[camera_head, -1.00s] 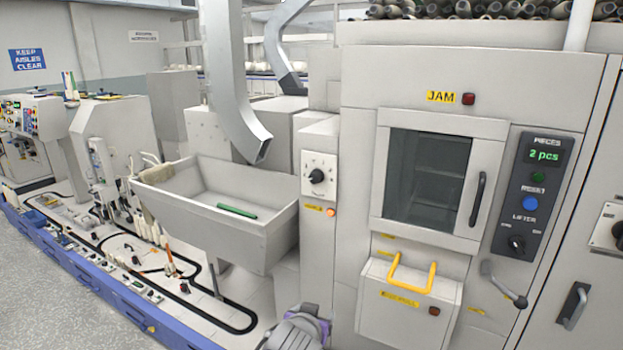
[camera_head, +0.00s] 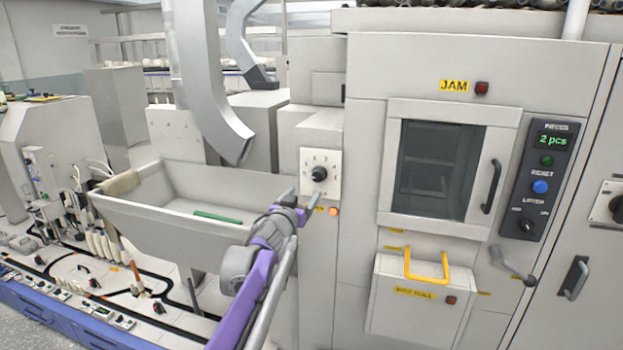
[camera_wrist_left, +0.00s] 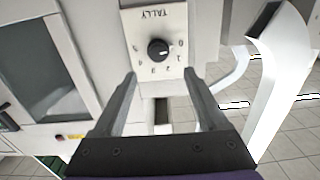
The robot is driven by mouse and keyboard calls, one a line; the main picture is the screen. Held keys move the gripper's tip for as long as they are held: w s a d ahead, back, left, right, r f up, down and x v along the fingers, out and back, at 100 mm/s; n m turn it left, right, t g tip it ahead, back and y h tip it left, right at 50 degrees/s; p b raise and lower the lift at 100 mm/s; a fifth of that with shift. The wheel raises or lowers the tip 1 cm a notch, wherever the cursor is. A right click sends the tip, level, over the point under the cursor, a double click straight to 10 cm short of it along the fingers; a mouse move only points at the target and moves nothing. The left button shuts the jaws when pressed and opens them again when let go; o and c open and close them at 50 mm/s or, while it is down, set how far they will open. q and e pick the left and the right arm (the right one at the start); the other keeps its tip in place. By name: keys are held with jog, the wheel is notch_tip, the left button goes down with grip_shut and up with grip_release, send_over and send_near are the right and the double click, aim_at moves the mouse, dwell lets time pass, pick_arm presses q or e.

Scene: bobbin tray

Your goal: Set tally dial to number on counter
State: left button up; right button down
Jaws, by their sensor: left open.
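The tally dial (camera_head: 319,173) is a black knob on a pale square plate, on the narrow panel left of the machine door. In the left wrist view the dial (camera_wrist_left: 158,50) appears upside down under the word TALLY, with numbers around it. Its pale mark seems to point right, near the 0; I cannot read it surely. The counter display (camera_head: 552,140) shows "2 pcs" in green. My left gripper (camera_head: 303,199) is open and empty, just below the dial and apart from it. In the left wrist view its fingers (camera_wrist_left: 159,75) stand either side below the knob.
An orange button (camera_head: 333,211) lies just below the dial. A yellow handle (camera_head: 427,265) sticks out lower right. A metal duct (camera_head: 205,90) hangs left of the panel.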

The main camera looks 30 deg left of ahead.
aim_at(317, 177)
pick_arm(q)
jog(key=x, duration=0.3)
jog(key=p+x, duration=0.1)
jog(key=x, duration=0.2)
jog(key=p+x, duration=0.1)
jog(key=x, duration=0.3)
jog(key=shift+w+d+r, duration=0.1)
jog(key=shift+d+r, duration=0.1)
jog(key=shift+r, duration=0.05)
jog(key=shift+w+a+f+p, duration=0.15)
jog(key=shift+w+p, duration=0.2)
jog(key=shift+w, duration=0.2)
grip_shut()
